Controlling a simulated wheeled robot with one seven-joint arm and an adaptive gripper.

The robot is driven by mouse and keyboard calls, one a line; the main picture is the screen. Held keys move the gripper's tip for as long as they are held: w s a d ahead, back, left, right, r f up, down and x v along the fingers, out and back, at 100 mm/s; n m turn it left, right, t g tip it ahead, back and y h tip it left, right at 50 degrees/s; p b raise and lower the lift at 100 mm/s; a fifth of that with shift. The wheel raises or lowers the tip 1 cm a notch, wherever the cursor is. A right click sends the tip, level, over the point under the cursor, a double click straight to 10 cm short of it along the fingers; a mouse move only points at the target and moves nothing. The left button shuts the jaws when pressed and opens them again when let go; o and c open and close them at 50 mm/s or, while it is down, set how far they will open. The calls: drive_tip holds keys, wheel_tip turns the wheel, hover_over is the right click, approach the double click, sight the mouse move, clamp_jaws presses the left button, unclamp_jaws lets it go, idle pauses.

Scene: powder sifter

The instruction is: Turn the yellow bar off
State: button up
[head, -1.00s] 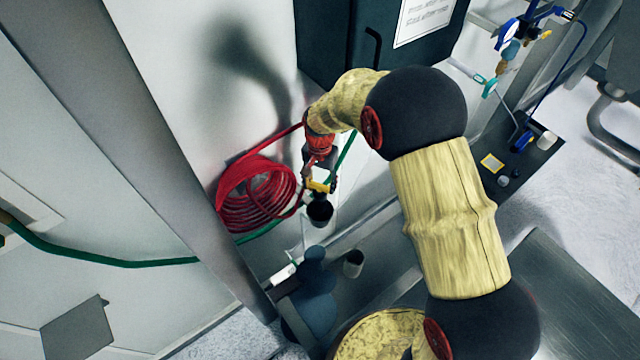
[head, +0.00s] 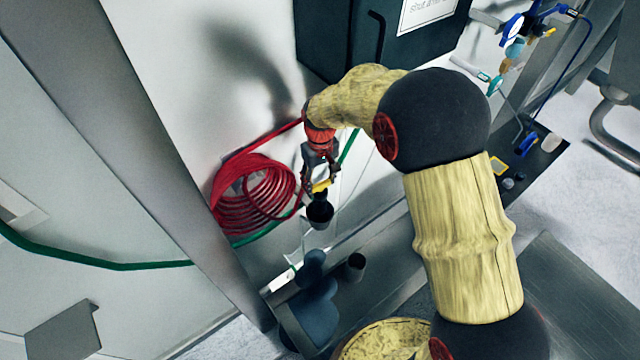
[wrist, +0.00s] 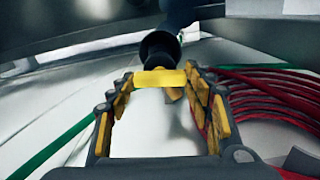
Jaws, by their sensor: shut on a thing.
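The yellow bar (head: 321,186) sits on a dark fitting beside the coil of red hose in the head view. In the wrist view the yellow bar (wrist: 160,78) lies crosswise between the fingertips, in front of a black round part (wrist: 160,48). My gripper (head: 320,180) reaches down to the bar from above. In the wrist view my gripper (wrist: 160,84) has its yellow-padded fingers on both ends of the bar and is shut on it. The black cup-like part (head: 320,213) is just below the bar. The bar's mounting is partly hidden.
The red hose coil (head: 255,195) hangs close on the left of the gripper, and a green hose (head: 120,266) runs along the wall. A dark cabinet (head: 340,45) is above. A small dark cup (head: 355,266) stands below on the ledge.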

sight(320, 184)
drive_tip(key=n+b, duration=0.1)
drive_tip(key=n, duration=0.4)
drive_tip(key=shift+n, duration=0.4)
idle(0.3)
drive_tip(key=o, duration=1.2)
drive_tip(key=shift+c, duration=0.2)
wheel_tip(320, 184, up, 12)
drive_tip(key=shift+f, duration=0.1)
